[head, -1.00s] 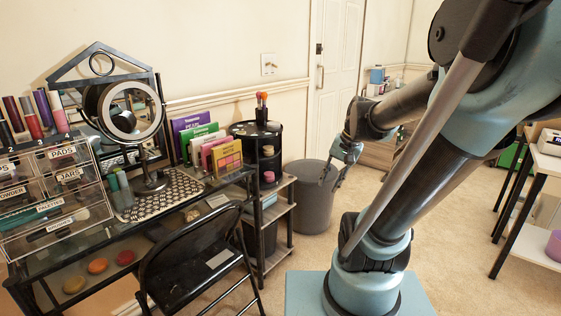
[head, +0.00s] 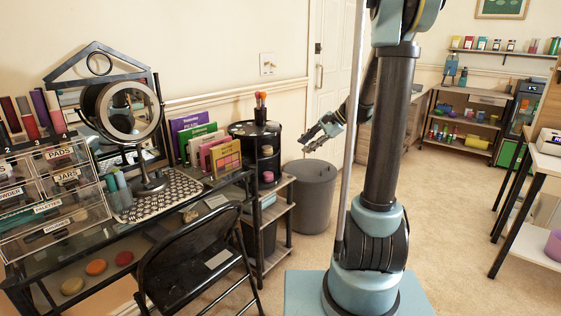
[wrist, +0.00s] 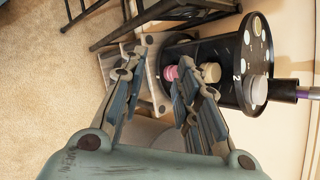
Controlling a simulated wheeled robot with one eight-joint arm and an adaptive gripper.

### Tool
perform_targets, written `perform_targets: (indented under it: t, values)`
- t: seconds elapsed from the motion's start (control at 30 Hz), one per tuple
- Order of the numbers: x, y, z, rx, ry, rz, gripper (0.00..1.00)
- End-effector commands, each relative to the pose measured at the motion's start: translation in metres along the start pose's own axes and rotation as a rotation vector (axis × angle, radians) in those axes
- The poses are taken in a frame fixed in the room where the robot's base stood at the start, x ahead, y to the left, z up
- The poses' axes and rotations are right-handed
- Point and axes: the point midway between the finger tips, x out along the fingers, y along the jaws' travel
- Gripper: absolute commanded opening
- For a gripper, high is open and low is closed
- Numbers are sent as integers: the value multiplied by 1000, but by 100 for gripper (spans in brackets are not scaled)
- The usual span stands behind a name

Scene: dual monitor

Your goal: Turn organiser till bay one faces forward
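The organiser (head: 257,150) is a black round tiered stand on the shelf unit right of the desk, with brushes on top and small jars inside. In the wrist view the organiser (wrist: 237,60) appears on its side, with round-lidded items on its top disc and a white number 2 on it. A pink jar and a beige jar show on its lower level. My gripper (head: 308,138) is open and empty, to the right of the organiser and apart from it. In the wrist view its fingers (wrist: 160,80) are spread, one overlapping the organiser's jars. No number 1 can be made out on it.
The shelf unit (head: 275,232) bears the organiser. A grey bin (head: 314,200) stands right of it, below my gripper. A black folding chair (head: 190,265) stands before the desk, which carries a ring-lit mirror (head: 121,110) and upright palettes (head: 226,159). Carpet is open to the right.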

Motion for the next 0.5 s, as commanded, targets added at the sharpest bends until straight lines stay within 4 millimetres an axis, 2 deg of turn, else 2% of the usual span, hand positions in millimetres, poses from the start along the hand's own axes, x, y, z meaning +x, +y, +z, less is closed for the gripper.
perform_targets:
  t: [0.03,0.2,0.5]
  values:
    - [3,-10,-10,28,-18,-16,29]
    - [16,-35,-38,128,-90,-68,29]
    - [38,-70,-92,297,-227,-146,29]
